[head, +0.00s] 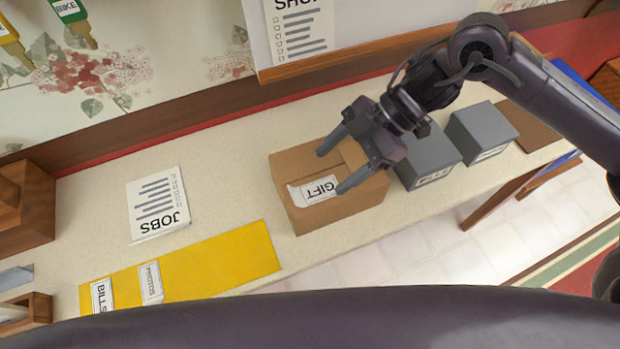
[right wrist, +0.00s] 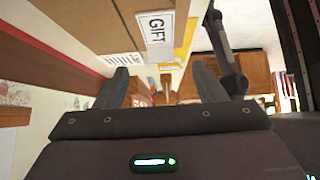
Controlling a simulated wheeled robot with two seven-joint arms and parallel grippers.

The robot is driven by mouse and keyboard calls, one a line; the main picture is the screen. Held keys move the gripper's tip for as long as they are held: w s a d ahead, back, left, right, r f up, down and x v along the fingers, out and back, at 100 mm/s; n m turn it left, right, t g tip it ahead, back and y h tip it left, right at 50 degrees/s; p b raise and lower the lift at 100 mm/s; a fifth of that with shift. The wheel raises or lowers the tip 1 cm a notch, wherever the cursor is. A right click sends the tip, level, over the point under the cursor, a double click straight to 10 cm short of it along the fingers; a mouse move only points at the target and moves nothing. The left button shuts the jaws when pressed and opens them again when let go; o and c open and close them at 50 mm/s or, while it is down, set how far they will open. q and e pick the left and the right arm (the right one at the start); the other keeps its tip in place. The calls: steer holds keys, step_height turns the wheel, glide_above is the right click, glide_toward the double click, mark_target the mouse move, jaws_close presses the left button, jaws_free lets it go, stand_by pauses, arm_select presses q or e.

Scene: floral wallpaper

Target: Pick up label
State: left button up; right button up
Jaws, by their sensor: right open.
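A white label (head: 314,190) reading "GIFT" lies on a brown cardboard box (head: 345,209), over its top front edge. The label also shows in the right wrist view (right wrist: 156,36), at the top centre ahead of the fingers. My right gripper (head: 332,169) is open, with its two fingers above the box on either side of the label. In the right wrist view the gripper (right wrist: 162,80) shows nothing held between its fingers. I cannot tell whether a finger touches the box. My left gripper is not in view.
A yellow strip (head: 221,258) with two white labels, one reading "BILLS" (head: 102,295), lies left of the box. A "JOBS" sheet (head: 157,204) lies behind it. Grey boxes (head: 428,158) stand close on the right.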

mark_target(297, 195)
steer(key=x, duration=0.2)
steer(key=p+x, duration=0.1)
steer(key=x, duration=0.3)
steer(key=shift+s+a+r+p, duration=0.15)
steer(key=shift+s+a+p, duration=0.05)
steer(key=shift+a+p, duration=0.25)
steer(key=shift+s+a+f, duration=0.1)
steer(key=shift+a+f, duration=0.3)
steer(key=shift+c, duration=0.8)
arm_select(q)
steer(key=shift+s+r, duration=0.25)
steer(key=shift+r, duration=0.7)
arm_select(e)
steer(key=c, duration=0.9)
